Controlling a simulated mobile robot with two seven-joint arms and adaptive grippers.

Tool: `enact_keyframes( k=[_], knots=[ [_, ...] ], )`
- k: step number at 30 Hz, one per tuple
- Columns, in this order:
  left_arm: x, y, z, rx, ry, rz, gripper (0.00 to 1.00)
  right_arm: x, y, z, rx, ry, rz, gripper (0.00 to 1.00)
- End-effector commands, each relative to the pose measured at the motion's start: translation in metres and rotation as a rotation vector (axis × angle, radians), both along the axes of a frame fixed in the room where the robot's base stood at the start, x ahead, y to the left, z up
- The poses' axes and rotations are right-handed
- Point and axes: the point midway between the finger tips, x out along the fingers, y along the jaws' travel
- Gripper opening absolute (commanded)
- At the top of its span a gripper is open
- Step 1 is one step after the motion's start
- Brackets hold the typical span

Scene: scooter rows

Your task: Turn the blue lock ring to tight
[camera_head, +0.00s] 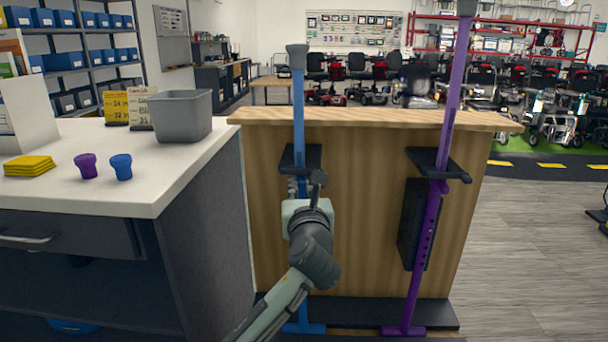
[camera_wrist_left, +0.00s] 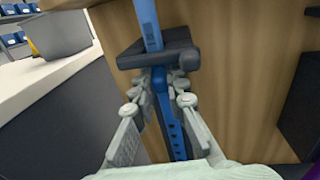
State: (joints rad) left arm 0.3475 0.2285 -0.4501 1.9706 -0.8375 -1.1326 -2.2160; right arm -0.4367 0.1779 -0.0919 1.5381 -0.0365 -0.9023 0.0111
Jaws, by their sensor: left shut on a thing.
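The blue post (camera_head: 298,100) stands upright against the wooden panel, passing through a black bracket (camera_head: 312,155). In the left wrist view the blue lock ring (camera_wrist_left: 161,79) sits on this post just under the bracket (camera_wrist_left: 128,59). My left gripper (camera_head: 296,184) reaches up to the post from below. In the left wrist view its fingers (camera_wrist_left: 160,76) are closed around the blue lock ring, one on each side. The fingers cover part of the ring, and I see no tight mark. In the head view my gripper and arm hide the ring. My right gripper is out of view.
A purple post (camera_head: 455,80) with its own black bracket (camera_head: 438,163) stands to the right. The white counter (camera_head: 150,190) at left holds a grey bin (camera_head: 180,116), purple and blue caps, and yellow cards. Grey floor is open at right.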

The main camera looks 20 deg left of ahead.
Motion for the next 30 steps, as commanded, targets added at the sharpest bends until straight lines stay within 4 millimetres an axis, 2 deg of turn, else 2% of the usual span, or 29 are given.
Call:
enact_keyframes(
  k=[1, 13, 29, 30],
  knots=[
    [0.0018, 0.0058, 0.0047, 0.006, -0.012, -0.015, 0.00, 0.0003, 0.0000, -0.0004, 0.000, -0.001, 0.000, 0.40],
    [0.0004, 0.0102, 0.0061, 0.008, -0.016, -0.157, 0.00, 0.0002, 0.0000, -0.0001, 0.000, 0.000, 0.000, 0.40],
    [-0.0002, 0.0093, 0.0061, 0.004, -0.016, -0.181, 0.00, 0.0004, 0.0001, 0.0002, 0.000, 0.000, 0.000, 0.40],
    [-0.0002, 0.0093, 0.0061, 0.003, -0.016, -0.181, 0.16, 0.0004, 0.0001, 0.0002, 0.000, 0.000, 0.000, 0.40]
  ],
)
